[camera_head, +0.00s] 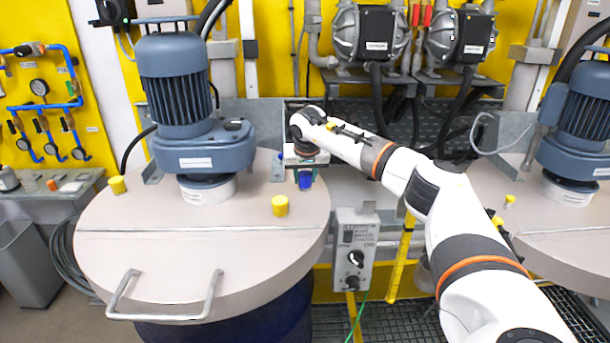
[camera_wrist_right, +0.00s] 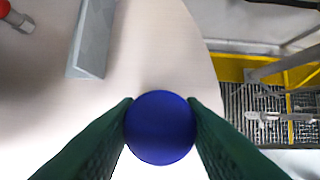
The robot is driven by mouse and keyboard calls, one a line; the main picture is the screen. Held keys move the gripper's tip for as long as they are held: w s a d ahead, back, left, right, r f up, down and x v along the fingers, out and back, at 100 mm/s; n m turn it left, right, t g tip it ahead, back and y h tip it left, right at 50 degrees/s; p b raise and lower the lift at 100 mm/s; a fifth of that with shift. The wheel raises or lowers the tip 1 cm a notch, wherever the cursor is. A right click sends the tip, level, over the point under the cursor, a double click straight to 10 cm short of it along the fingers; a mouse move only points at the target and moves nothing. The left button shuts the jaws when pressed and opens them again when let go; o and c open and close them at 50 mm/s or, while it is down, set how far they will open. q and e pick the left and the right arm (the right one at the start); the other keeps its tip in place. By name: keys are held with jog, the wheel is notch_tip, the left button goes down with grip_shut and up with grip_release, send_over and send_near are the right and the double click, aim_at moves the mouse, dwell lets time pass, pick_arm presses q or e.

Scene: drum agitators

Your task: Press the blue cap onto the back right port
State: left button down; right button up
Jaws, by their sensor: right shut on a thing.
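My right gripper (camera_head: 305,176) reaches in from the right over the back right part of the left drum's round beige lid (camera_head: 130,255). It is shut on the blue cap (camera_head: 306,183), which hangs below the fingers. In the right wrist view the round top of the blue cap (camera_wrist_right: 160,128) sits between the two dark green fingers (camera_wrist_right: 160,125). The lid (camera_wrist_right: 150,50) lies beyond it. No open port shows; I cannot tell whether the back right port is hidden under the cap and gripper. My left gripper is not in view.
A blue-grey motor (camera_head: 180,85) stands on the lid, left of my gripper. Yellow caps (camera_head: 280,206) (camera_head: 117,185) sit on the lid. A grey bracket (camera_wrist_right: 92,40) rises near the cap in the wrist view. A control box (camera_head: 355,250) stands right of the drum.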

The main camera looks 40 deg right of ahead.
jog(key=shift+s+a+f, duration=0.1)
jog(key=shift+s+f, duration=0.05)
jog(key=shift+f, duration=0.65)
dwell(0.5)
jog(key=o, duration=1.1)
jog(key=shift+r, duration=0.1)
jog(key=shift+r, duration=0.1)
notch_tip(320, 180, up, 4)
jog(key=p, duration=0.3)
jog(key=shift+r+p, duration=0.1)
jog(key=shift+p, duration=0.25)
